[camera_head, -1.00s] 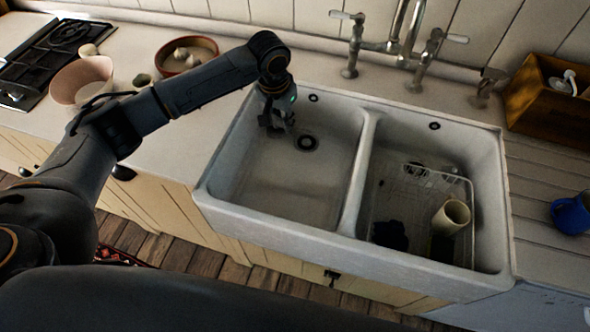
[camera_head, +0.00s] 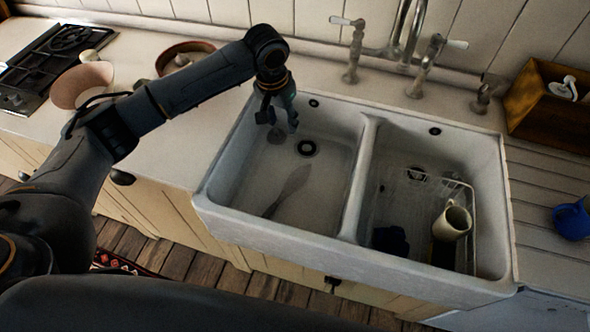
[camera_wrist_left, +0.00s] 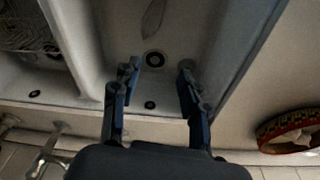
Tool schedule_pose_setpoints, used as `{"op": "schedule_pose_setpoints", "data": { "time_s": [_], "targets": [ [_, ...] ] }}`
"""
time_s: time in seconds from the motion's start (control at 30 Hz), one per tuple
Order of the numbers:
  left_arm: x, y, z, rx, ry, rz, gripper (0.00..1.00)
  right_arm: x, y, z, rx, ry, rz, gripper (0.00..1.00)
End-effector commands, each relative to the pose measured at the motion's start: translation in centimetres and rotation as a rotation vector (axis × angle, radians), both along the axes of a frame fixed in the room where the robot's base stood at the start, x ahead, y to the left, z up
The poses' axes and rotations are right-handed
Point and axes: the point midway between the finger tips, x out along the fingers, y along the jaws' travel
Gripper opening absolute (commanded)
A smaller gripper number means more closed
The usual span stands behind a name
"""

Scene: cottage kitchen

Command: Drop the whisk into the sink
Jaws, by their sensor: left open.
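The sink (camera_head: 245,228) is a white double basin, also in the left wrist view (camera_wrist_left: 80,45). My left gripper (camera_head: 278,122) hangs over the back of the left basin. Its fingers (camera_wrist_left: 158,78) are apart with nothing between them. My right gripper is not in view.
The right basin has a wire rack (camera_head: 402,190) with a cream mug (camera_head: 452,222) and a dark item. A tap (camera_head: 400,45) stands behind the sink. A blue mug (camera_head: 571,218) and wooden box (camera_head: 550,105) are right. A bowl (camera_head: 180,55) and hob (camera_head: 50,60) are left.

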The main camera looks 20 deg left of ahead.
Motion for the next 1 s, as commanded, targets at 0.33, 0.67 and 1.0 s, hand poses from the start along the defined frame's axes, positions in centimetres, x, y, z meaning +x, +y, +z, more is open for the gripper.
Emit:
{"op": "schedule_pose_setpoints", "data": {
  "time_s": [0.33,0.67,1.0],
  "targets": [
    [-1.0,0.3,7.1,-0.002,-0.003,0.000,0.44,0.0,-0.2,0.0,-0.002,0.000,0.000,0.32],
    [-1.4,0.5,9.1,0.000,0.000,0.001,0.44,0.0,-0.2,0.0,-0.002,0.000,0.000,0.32],
    [-1.3,0.5,9.1,-0.001,0.000,0.001,0.44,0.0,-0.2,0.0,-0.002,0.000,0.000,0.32]
  ]
}}
